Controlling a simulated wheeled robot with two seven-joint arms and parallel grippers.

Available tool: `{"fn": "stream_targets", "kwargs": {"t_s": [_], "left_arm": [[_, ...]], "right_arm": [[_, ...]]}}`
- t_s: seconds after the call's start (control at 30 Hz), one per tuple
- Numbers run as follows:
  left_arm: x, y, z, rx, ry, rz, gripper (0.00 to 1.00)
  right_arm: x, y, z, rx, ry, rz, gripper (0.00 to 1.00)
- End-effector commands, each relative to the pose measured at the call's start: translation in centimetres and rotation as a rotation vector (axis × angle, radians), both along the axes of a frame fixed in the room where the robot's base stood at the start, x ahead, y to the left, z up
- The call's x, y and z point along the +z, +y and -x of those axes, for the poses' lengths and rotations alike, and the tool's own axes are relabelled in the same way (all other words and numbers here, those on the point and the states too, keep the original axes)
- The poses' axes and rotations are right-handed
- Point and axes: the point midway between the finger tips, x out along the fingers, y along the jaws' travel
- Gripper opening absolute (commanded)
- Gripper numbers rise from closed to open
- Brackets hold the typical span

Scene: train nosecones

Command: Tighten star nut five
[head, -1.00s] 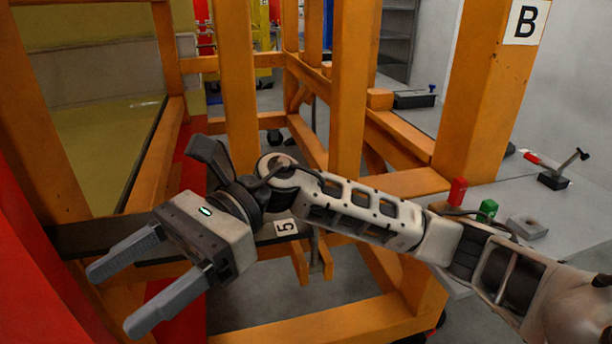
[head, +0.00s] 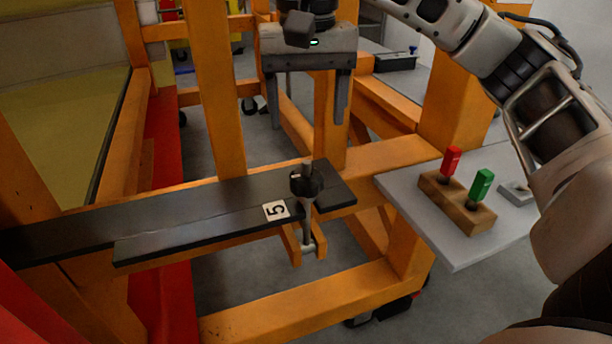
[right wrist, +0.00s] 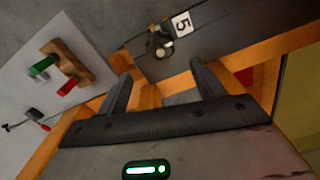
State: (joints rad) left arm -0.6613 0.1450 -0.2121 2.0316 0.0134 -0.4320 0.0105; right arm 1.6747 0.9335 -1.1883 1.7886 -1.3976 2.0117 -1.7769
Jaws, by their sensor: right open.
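Star nut five (head: 306,181) is a dark knob on a bolt at the right end of a black bar (head: 160,215), next to a white label reading 5 (head: 275,210). The bolt's lower end hangs in an orange fork below the bar. In the right wrist view the star nut (right wrist: 159,44) shows beside the label, beyond the fingertips. My right gripper (head: 308,122) is open and empty, fingers pointing down, above and apart from the star nut in the head view. My left gripper is not in view.
Orange frame beams surround the bar, with an upright post (head: 215,90) behind it. A grey side table (head: 455,250) at right holds a wooden block (head: 455,205) with red and green handled pieces. A red panel stands at left.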

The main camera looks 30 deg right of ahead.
Motion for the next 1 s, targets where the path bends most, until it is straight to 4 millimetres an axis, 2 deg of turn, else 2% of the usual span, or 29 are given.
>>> {"fn": "stream_targets", "kwargs": {"t_s": [0.03, 0.1, 0.4, 0.6, 0.93, 0.97, 1.0], "left_arm": [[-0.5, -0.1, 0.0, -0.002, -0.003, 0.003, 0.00], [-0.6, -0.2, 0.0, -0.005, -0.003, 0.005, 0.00], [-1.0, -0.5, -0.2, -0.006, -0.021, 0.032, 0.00], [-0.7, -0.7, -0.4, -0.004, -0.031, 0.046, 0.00], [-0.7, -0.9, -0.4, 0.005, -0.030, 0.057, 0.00], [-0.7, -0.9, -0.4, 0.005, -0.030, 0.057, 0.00], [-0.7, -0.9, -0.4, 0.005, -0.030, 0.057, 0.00]], "right_arm": [[-1.8, 0.0, 0.1, 0.000, 0.006, -0.002, 0.68], [-3.3, 0.0, 0.1, 0.001, 0.006, -0.002, 0.68], [-8.9, 0.1, 0.1, 0.000, 0.003, -0.003, 0.68], [-10.6, 0.1, 0.0, 0.000, 0.000, -0.002, 0.68], [-10.9, 0.1, 0.0, 0.000, -0.001, -0.003, 0.68], [-10.9, 0.1, 0.0, 0.000, -0.001, -0.003, 0.65], [-10.9, 0.1, 0.0, 0.000, -0.001, -0.003, 0.54]]}}
